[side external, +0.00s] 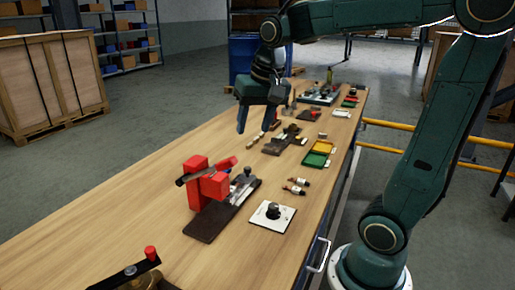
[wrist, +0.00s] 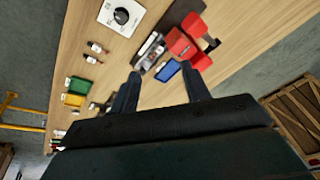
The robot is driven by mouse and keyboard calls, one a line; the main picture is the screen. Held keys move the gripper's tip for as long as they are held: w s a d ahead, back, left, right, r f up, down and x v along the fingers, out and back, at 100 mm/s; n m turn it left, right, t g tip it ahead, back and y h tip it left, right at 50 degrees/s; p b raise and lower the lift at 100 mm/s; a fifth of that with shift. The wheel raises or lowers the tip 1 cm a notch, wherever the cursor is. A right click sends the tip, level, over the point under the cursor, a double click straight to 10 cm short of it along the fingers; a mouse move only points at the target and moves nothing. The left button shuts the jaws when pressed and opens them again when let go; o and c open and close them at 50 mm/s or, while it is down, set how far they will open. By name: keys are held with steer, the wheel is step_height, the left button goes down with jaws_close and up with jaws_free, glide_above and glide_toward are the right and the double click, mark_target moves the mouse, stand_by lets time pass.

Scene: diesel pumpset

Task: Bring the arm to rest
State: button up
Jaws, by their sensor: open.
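My gripper (side external: 255,129) hangs over the wooden workbench (side external: 130,204) in the side view, fingers pointing down. It is apart from the bench top, above its middle. In the wrist view my gripper (wrist: 166,69) has its two dark fingers spread wide, with nothing held between them. A small blue item (wrist: 167,71) shows in the gap, lying lower down on the bench. The green arm reaches in from the right side of the bench.
A red pump-like unit (side external: 207,184) stands on a dark base nearer the camera. A white plate with a black knob (side external: 272,214), two small bottles (side external: 295,186) and green and yellow trays (side external: 318,154) lie along the right. Bare wood is free along the left.

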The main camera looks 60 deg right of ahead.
steer(key=s+a+f+n+t, duration=0.2)
steer(key=s+a+n, duration=0.5)
steer(key=s, duration=0.6)
steer(key=shift+a+f+n+y, duration=0.25)
steer(key=shift+f+n+y, duration=0.15)
steer(key=shift+f, duration=0.25)
